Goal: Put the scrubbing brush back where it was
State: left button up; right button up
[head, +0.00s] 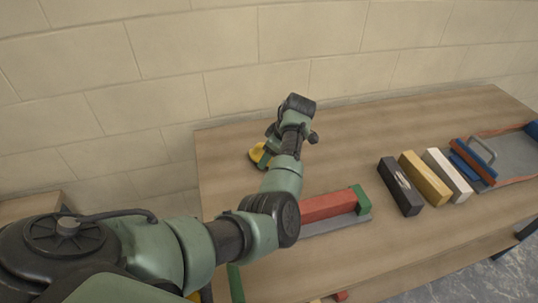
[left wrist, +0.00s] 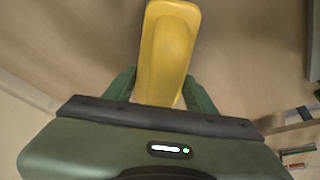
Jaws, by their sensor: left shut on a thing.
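My left arm reaches over the wooden table to its far left part. My left gripper (head: 266,150) is shut on a yellow, long, rounded piece, which I take to be the scrubbing brush (head: 257,155). In the left wrist view the brush (left wrist: 168,50) sits between the two green fingers and points away from the palm. Its bristles are hidden, and I cannot tell whether it touches the table. My right gripper is not in view.
On the table (head: 340,150) stand a red block (head: 328,206) with a green end on a grey plate, a black block (head: 400,187), a tan block (head: 425,178) and a white block (head: 447,174). A grey tray (head: 508,152) with blue and red pieces lies right. The back middle is clear.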

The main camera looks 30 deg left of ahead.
pick_arm(q)
jog(key=shift+f, duration=0.2)
jog(key=o, duration=1.3)
jog(key=shift+r, duration=0.15)
jog(key=shift+r, duration=0.25)
jog(key=b+v, duration=0.1)
jog(key=v, duration=1.1)
jog(key=shift+f, duration=0.1)
